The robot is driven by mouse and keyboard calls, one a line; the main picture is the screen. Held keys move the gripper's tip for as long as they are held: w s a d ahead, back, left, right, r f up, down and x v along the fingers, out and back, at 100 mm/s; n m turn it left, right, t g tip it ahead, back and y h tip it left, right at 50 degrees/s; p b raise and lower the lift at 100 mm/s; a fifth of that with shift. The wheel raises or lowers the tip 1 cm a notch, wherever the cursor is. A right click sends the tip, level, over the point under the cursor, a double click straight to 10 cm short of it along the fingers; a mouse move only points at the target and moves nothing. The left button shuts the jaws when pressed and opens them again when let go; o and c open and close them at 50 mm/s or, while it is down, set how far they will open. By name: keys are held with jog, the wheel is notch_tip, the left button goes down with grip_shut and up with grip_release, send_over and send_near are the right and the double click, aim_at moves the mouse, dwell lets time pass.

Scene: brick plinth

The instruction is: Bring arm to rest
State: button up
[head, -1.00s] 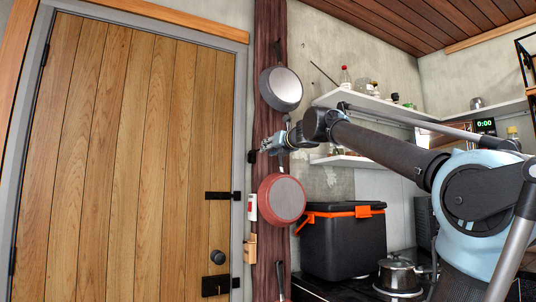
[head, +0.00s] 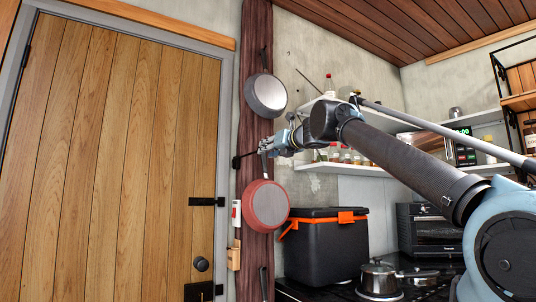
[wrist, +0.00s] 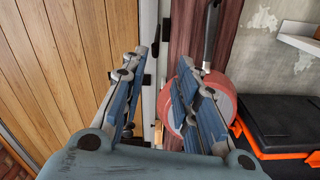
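My arm reaches from the right edge across the head view, with my gripper (head: 264,149) at its far left end, in front of the wooden post. In the wrist view my gripper (wrist: 163,60) is open, its two blue-padded fingers apart with nothing between them. A red pan (head: 265,206) hangs on the post just below my gripper in the head view. In the wrist view the red pan (wrist: 226,92) is partly hidden behind the right finger. I cannot tell whether my gripper touches anything.
A wooden door (head: 115,150) fills the left. A grey pan (head: 265,95) hangs higher on the post (head: 256,30). A black cooler (head: 327,250) with orange latches, a pot (head: 380,278) and an oven (head: 430,230) stand at right, below shelves (head: 352,168) of jars.

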dwell(0.3)
jog(key=w+d+f+m+t+h, duration=0.1)
jog(key=w+d+f+m+h, duration=0.1)
jog(key=d+f+m+h, duration=0.35)
jog(key=w+d+f+m+t+h, duration=0.1)
jog(key=w+d+f+m+h, duration=0.2)
jog(key=d+f+m, duration=0.45)
jog(key=s+d+f+m+g+h, duration=0.1)
jog(key=d+f+m+g+h, duration=0.1)
jog(key=d+f+m, duration=0.5)
jog(key=s+d+f+m+g+h, duration=0.1)
jog(key=s+f+m+h, duration=0.3)
jog(key=f, duration=0.6)
jog(key=s+d+f+m+g+y, duration=0.1)
jog(key=s+f+m+g, duration=0.3)
jog(key=f, duration=0.8)
jog(key=s+d+f+m+g+y, duration=0.1)
jog(key=s+f+m+g, duration=0.4)
jog(key=f, duration=0.7)
jog(key=s+a+f+m+g+y, duration=0.1)
jog(key=s+a+f+m, duration=0.1)
jog(key=s+f, duration=0.4)
jog(key=s+a+f+m+g+y, duration=0.2)
jog(key=s+a+f+m, duration=0.1)
jog(key=s+f, duration=0.4)
notch_tip(320, 180, down, 4)
jog(key=shift+s+a+r+m, duration=0.15)
jog(key=shift+a+m, duration=0.1)
jog(key=shift+m, duration=0.65)
